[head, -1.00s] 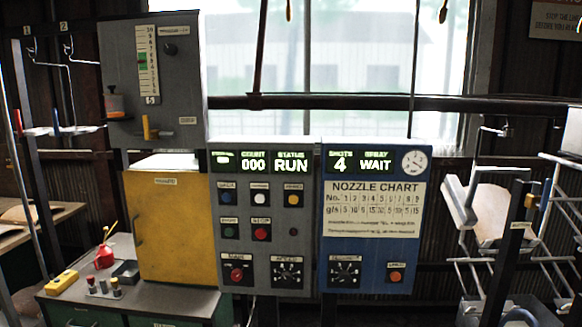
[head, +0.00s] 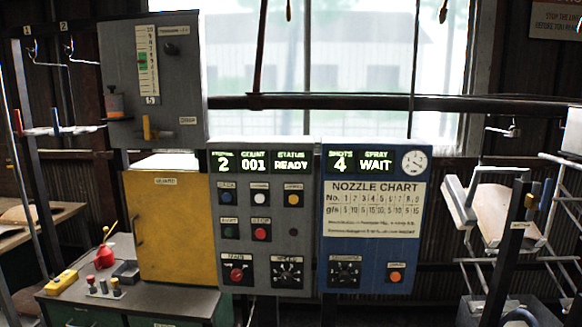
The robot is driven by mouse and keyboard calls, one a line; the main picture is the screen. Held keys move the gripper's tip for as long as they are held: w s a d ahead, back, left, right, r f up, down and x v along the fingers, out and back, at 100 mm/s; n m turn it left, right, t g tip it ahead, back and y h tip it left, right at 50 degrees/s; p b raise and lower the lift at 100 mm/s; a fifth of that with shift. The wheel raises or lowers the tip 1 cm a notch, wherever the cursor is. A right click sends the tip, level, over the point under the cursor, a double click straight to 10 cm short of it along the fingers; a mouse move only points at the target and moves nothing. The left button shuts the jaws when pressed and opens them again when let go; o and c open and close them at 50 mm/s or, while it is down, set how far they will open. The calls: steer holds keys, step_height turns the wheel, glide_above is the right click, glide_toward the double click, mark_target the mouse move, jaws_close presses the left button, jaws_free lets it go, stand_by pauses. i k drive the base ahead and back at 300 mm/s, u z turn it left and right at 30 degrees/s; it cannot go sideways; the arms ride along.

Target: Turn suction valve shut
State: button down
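A yellow lever (head: 147,127) stands upright on the lower part of the grey gauge panel (head: 182,85), in the upper left of the head view. A small label (head: 187,120) sits to its right, too small to read, so I cannot tell for sure that this lever is the suction valve. A scale with a green mark (head: 142,62) and a dark knob (head: 170,48) are above it. My gripper is not in view, and nothing touches the lever.
Below are a yellow guard door (head: 168,232), a grey control box (head: 262,250) and a blue spray box (head: 372,265). A bench (head: 130,302) with a red oil can (head: 104,257) stands at lower left. Hanger racks and a curved pale piece (head: 508,215) are at right.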

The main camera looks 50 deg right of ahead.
mark_target(548, 183)
steer(key=z, duration=3.95)
steer(key=i, duration=0.55)
steer(key=u, duration=1.45)
